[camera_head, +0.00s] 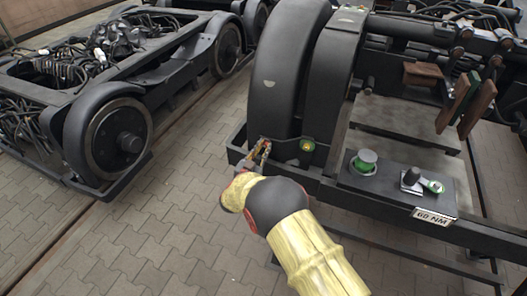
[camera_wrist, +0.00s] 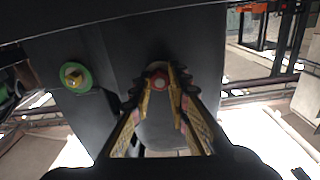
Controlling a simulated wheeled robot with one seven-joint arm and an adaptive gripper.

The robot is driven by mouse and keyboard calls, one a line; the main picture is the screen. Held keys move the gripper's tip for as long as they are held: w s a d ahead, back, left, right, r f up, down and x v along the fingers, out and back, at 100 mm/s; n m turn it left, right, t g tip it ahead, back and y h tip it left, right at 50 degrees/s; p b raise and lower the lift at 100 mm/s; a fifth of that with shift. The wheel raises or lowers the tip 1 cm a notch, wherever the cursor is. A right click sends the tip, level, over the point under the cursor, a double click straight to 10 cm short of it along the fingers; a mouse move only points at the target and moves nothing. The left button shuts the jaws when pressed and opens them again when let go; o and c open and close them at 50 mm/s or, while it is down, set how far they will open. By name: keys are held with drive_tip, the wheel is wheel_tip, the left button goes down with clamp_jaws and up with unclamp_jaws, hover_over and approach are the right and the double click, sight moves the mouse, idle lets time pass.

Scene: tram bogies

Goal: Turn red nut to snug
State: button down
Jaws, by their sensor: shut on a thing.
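The red nut (camera_wrist: 157,82) shows in the wrist view between the tips of my gripper (camera_wrist: 158,78), on the dark face of the bogie. My gripper is shut on it, with one yellow-and-black finger on each side. In the head view my gripper (camera_head: 261,148) reaches the lower left end of the black bogie frame (camera_head: 322,184), and its fingers hide the red nut there. A second fastener with a green ring (camera_wrist: 74,76) sits to the left in the wrist view. It also shows right of my gripper in the head view (camera_head: 307,145).
A dark plate (camera_head: 395,185) on the frame carries a grey cylinder with a green base (camera_head: 364,162), a black knob and a green-ended piece (camera_head: 432,186). A label there reads 60 NM (camera_head: 433,216). Another bogie (camera_head: 120,140) stands at the left. Paved floor between them is clear.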

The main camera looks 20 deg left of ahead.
drive_tip(key=m+b, duration=0.3)
drive_tip(key=m, duration=0.1)
drive_tip(key=shift+f, duration=0.15)
drive_tip(key=shift+m+b, duration=1.05)
drive_tip(key=shift+m, duration=0.75)
drive_tip(key=c, duration=1.7)
unclamp_jaws()
drive_tip(key=shift+s, duration=0.1)
drive_tip(key=s, duration=0.7)
drive_tip(key=s+a, duration=0.1)
drive_tip(key=s, duration=0.3)
drive_tip(key=shift+s, duration=0.35)
